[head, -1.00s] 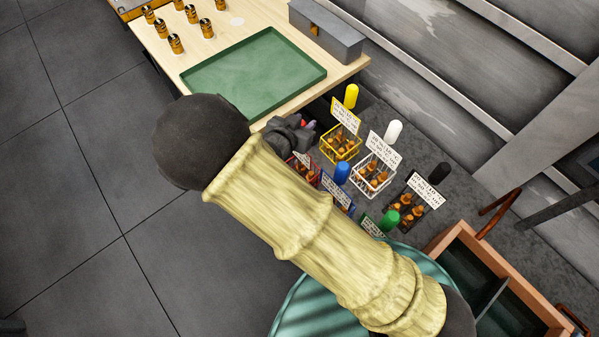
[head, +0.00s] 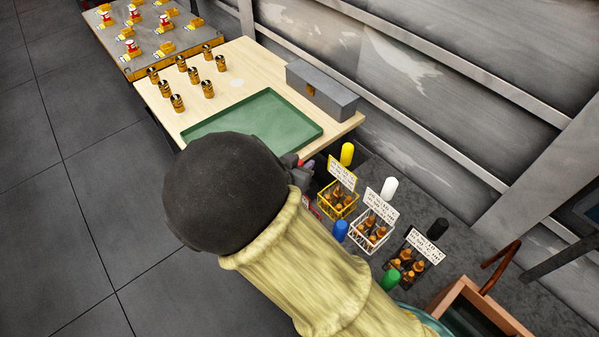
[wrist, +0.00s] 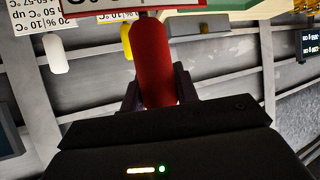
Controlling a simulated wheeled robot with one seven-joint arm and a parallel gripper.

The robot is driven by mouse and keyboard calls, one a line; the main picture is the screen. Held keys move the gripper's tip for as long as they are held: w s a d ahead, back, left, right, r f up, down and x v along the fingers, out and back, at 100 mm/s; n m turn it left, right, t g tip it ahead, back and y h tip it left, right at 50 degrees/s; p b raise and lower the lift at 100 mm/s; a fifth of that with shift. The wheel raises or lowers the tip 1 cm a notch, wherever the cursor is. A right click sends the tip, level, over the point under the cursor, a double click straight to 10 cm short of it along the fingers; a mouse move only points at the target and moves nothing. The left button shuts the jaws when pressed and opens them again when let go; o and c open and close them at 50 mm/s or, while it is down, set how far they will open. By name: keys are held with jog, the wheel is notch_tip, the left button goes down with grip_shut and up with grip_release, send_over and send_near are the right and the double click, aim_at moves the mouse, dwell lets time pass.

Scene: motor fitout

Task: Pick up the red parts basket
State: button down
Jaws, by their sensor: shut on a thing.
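The red parts basket is mostly hidden behind my arm in the head view; a sliver of red (head: 312,207) shows beside the yellow basket. In the wrist view its red handle (wrist: 152,65) stands between the jaws of my gripper (wrist: 155,90), with part of a white label above it. My gripper is shut on this red handle. In the head view my gripper (head: 302,170) shows only in part, past the dark round joint of my arm.
A wooden table with a green tray (head: 262,116) lies just beyond.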

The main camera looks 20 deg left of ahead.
jog(key=shift+r, duration=1.25)
notch_tip(320, 180, up, 11)
jog(key=p, duration=1.2)
